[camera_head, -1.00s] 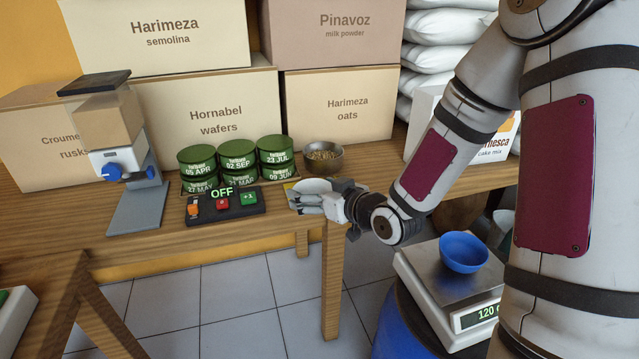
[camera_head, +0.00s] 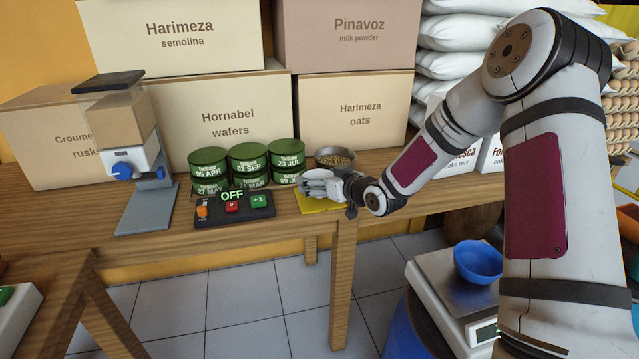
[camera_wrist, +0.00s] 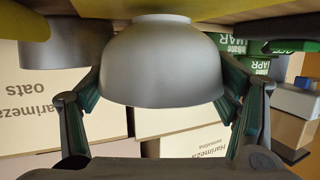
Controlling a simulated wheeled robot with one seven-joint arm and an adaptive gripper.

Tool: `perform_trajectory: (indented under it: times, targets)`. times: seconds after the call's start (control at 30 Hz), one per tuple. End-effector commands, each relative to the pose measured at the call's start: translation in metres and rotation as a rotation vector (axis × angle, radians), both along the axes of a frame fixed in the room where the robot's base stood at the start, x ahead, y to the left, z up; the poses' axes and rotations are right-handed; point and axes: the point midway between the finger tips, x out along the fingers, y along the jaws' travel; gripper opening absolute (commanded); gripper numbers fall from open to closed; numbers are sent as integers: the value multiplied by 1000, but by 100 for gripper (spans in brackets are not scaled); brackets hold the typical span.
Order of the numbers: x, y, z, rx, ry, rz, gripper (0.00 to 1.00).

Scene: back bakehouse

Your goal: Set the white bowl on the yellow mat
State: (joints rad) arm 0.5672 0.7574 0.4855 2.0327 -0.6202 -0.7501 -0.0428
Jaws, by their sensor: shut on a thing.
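The white bowl (camera_head: 313,173) is upright between the fingers of my gripper (camera_head: 322,188), over the yellow mat (camera_head: 312,207) on the wooden table. The wrist view appears upside down and shows the bowl (camera_wrist: 165,65) large, with a finger against each side. My gripper (camera_wrist: 163,95) is shut on it. The yellow mat (camera_wrist: 62,27) lies by the bowl's base there. I cannot tell whether the base touches the mat or is slightly above it. My fingers hide part of the bowl in the head view.
Stacked green tins (camera_head: 248,161) and a black button panel (camera_head: 234,208) are to the left. Boxes (camera_head: 350,107) line the back. A blue bowl (camera_head: 478,262) sits on a scale at the right.

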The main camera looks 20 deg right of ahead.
Motion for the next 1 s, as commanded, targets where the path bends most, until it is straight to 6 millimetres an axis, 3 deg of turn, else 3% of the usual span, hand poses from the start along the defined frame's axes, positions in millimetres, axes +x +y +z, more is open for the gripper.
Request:
perform_trajectory:
  times: [0.43,0.47,0.53,1.0]
  targets:
    - [0,0,-11,0,-3,0,47]
    - [0,0,-11,0,-2,0,85]
    - [0,0,-10,0,-2,0,100]
    - [0,0,-5,0,-3,0,100]
